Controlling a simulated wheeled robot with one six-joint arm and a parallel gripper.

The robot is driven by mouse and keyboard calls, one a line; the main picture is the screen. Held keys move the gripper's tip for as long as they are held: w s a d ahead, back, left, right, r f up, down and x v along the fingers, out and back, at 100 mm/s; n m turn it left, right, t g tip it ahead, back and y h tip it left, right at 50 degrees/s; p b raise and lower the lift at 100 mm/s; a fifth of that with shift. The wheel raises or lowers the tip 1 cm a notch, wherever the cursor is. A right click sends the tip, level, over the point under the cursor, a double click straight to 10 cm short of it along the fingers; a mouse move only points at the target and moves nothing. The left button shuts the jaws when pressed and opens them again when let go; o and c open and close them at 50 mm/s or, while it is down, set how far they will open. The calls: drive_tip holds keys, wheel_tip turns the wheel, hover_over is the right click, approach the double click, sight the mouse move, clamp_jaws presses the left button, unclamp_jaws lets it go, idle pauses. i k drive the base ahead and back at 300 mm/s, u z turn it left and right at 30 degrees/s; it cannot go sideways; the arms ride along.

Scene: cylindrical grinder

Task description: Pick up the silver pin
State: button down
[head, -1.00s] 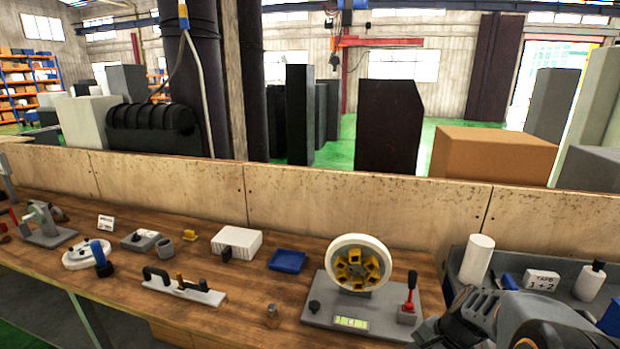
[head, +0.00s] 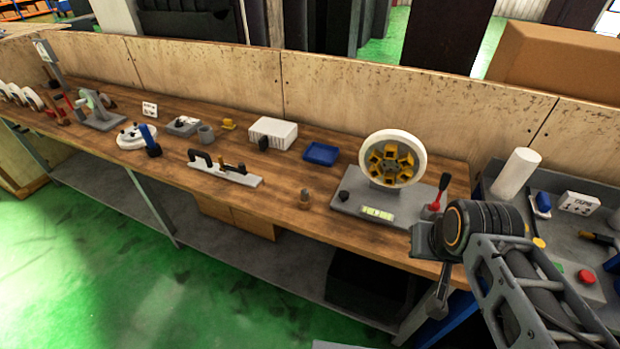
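No other clear silver pin shows. My arm comes in from the lower right. My gripper (head: 436,296) seems to be the slim grey part hanging below the arm's black joint, in front of the bench's right end and apart from the small piece. Its fingers cannot be made out.
A grey base plate (head: 348,208) carries a white wheel (head: 422,150) and a red-handled lever (head: 438,196). A blue tray (head: 321,153), a white box (head: 273,132) and a black-handled bar (head: 226,173) stand left of it. A wooden back panel (head: 350,100) runs behind.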

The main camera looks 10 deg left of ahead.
sight(305, 192)
drive_tip(key=u, duration=0.45)
drive_tip(key=k, duration=1.1)
drive_tip(key=z, duration=0.35)
drive_tip(key=i, duration=0.7)
drive_tip(key=u, duration=2.05)
drive_tip(key=i, duration=1.3)
